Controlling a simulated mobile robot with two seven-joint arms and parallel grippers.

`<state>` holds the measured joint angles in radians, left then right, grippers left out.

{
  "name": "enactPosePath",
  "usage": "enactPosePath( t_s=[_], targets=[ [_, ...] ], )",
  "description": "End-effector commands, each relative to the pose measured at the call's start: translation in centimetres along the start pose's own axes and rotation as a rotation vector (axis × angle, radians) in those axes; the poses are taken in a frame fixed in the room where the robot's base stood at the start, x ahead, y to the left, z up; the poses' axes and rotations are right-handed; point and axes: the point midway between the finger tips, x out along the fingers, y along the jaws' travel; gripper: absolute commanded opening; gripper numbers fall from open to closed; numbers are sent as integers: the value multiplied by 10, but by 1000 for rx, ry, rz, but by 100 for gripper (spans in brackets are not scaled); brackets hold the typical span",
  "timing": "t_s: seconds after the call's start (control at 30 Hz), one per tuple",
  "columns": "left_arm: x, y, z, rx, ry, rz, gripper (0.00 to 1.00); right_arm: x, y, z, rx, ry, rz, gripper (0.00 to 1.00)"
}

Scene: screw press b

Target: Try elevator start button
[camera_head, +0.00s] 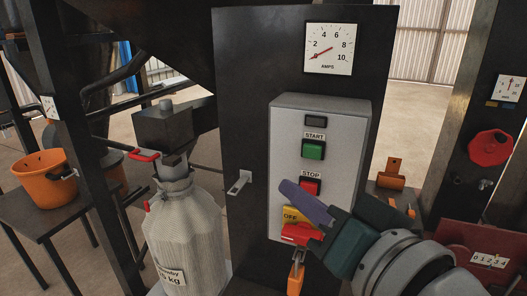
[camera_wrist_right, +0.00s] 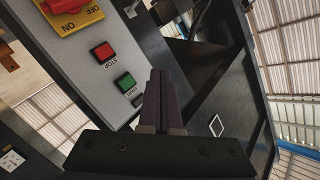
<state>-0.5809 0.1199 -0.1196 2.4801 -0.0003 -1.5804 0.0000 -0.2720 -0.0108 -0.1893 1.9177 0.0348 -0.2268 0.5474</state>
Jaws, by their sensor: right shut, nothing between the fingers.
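The grey control box (camera_head: 284,135) is on a dark panel. Its green START button (camera_head: 313,150) is above the red STOP button (camera_head: 309,187). Below is a yellow plate marked OFF with a red rotary handle (camera_head: 298,233). My right gripper (camera_head: 287,190), with purple fingers, is shut and empty. In the head view its tips overlap the box left of and near STOP. In the right wrist view the fingers (camera_wrist_right: 161,78) appear right of the green button (camera_wrist_right: 125,83), and the red button (camera_wrist_right: 104,51) shows too. Contact is not visible. My left gripper is out of view.
An orange padlock (camera_head: 296,277) hangs below the handle. An AMPS gauge (camera_head: 333,49) is above the box, its needle near the low end. A filled sack (camera_head: 180,230) and a small bracket (camera_head: 239,183) are to the left. An orange bucket (camera_head: 42,180) stands on a table.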

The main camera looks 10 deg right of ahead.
Motion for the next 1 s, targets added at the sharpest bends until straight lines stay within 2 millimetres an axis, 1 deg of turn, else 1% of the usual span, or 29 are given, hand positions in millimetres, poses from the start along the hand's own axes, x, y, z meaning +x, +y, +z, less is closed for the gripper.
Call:
enactPosePath(
  t_s=[0.3, 0.5, 0.7, 1.0],
  targets=[
    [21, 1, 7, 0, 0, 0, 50, 32, 25, -21, -4, 3, -1, 0],
    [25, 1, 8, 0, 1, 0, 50, 47, 35, -34, -3, 1, 0, 0],
    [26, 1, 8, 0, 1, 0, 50, 54, 40, -39, -1, 0, 1, 0],
    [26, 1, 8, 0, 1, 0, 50, 55, 40, -40, 0, 0, 1, 0]
  ],
)
